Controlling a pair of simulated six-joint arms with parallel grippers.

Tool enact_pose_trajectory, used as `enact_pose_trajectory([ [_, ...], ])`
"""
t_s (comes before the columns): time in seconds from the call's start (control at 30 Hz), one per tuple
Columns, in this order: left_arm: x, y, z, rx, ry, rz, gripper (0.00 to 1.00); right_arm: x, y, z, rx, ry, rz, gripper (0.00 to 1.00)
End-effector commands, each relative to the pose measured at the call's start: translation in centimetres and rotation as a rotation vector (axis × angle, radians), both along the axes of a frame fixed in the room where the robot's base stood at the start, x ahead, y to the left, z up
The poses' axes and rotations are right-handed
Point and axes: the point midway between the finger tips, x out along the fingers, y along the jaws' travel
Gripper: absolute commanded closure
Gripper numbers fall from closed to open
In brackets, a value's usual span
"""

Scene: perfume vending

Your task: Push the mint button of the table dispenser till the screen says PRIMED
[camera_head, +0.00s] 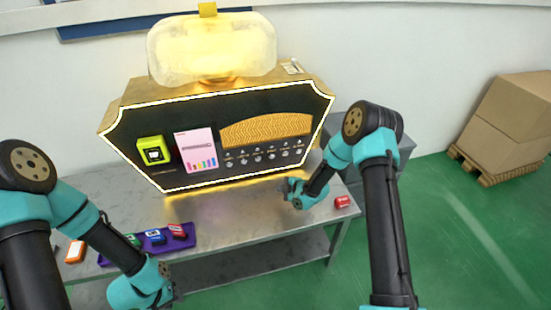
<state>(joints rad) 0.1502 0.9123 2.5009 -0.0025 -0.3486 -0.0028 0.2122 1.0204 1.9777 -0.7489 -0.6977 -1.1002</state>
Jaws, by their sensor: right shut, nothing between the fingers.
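The table dispenser (118,118) is a gold box with a black front edged in white light, standing at the back of the table. A pale screen (196,149) with a row of coloured bars is on its front; its text is too small to read. Several round silver buttons (257,157) run in rows to the right of the screen; I cannot tell which is mint. My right gripper (285,187) is shut and empty, in front of and below the buttons, apart from them. My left gripper (174,283) is low at the table's front edge; its fingers are mostly hidden.
A purple tray (189,241) with several small coloured boxes lies at the front left, beside an orange box (75,252). A red box (342,202) is near the table's right end. A yellow-green unit (154,150) is on the dispenser's front. Cartons (513,115) stand far right.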

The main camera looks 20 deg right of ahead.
Motion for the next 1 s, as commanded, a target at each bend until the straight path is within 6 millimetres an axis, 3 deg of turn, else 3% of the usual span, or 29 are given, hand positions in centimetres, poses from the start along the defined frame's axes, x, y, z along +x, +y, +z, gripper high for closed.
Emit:
enact_pose_trajectory([
  [0.1,0.0,0.0,0.0,0.000,0.000,0.000,0.66,2.8,0.0,1.2,-0.088,-0.171,0.115,1.00],
  [0.23,0.0,0.0,0.0,0.000,0.000,0.000,0.66,4.4,0.0,2.1,-0.152,-0.288,0.192,1.00],
  [0.77,0.0,0.0,0.0,0.000,0.000,0.000,0.66,5.1,0.1,2.5,-0.176,-0.331,0.221,1.00],
  [1.0,0.0,0.0,0.0,0.000,0.000,0.000,0.66,6.7,0.1,2.5,-0.176,-0.331,0.221,1.00],
])
